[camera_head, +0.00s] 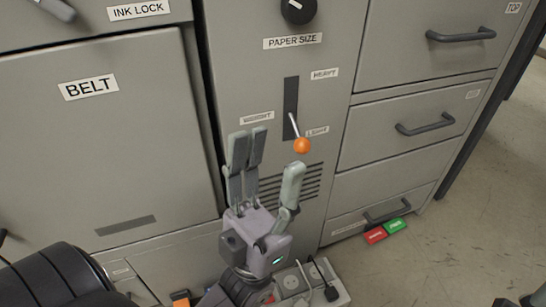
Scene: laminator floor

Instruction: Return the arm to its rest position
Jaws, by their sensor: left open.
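My left gripper (265,158) is open and empty, its fingers pointing up in front of the grey machine panel. Near its fingertips, up and to the right, is a lever with an orange ball knob (302,146). The lever points down in its dark slot, at the end by the LIGHT label. I cannot tell whether a finger touches the knob, but a gap shows between them in the picture. My right gripper is not in view.
The BELT panel (150,150) is at left, and a PAPER SIZE dial (298,10) is above the lever. Handled drawers (400,150) stand at right. Red (375,235) and green (396,225) blocks sit low by the bottom drawer. A power strip (300,283) lies below. Floor at right is mostly clear.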

